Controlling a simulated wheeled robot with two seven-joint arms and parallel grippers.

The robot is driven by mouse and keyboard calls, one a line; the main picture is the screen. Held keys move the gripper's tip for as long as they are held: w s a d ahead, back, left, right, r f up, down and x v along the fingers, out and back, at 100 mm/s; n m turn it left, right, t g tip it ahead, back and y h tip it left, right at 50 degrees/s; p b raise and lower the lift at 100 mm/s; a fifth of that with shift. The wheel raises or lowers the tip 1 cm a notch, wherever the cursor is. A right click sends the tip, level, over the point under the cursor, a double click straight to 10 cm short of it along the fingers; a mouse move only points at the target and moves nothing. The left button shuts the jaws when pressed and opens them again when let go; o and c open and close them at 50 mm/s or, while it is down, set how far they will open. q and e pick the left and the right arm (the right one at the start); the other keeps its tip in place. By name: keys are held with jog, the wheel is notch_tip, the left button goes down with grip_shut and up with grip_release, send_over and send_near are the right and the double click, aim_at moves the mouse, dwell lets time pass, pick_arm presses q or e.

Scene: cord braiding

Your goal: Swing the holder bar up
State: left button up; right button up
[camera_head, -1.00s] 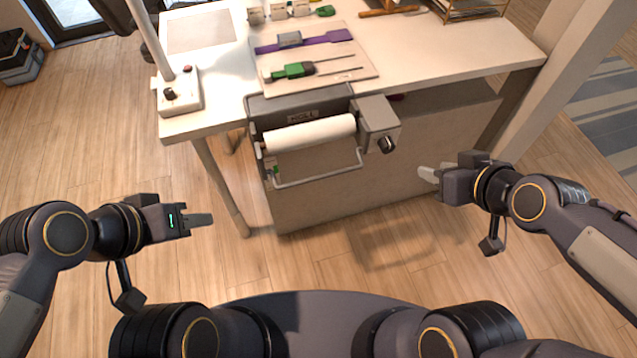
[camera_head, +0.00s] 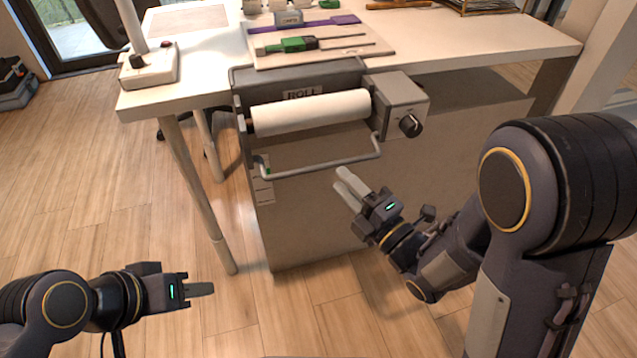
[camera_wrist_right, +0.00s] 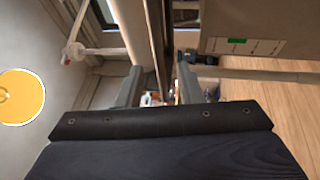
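The holder bar (camera_head: 322,166) is a thin grey U-shaped bar. It hangs low in front of the white roll (camera_head: 310,112), its ends at the roll unit. My right gripper (camera_head: 349,187) is just below and in front of the bar's right half, fingers pointing up and left toward it. Its two fingers stand apart with a gap, also in the right wrist view (camera_wrist_right: 158,88); no grip on the bar shows. My left gripper (camera_head: 203,289) is low at the left, away from the unit. Its fingers are seen edge-on, so their opening is unclear.
The roll unit has a grey box with a black knob (camera_head: 410,125) on its right. A board with green and purple tools (camera_head: 320,50) lies on the table above. A control box (camera_head: 148,66) sits at the table's left corner. A table leg (camera_head: 195,190) stands left of the unit.

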jog(key=x, duration=0.7)
jog(key=shift+a+n, duration=0.3)
jog(key=shift+a, duration=0.2)
jog(key=shift+r, duration=0.15)
grip_shut()
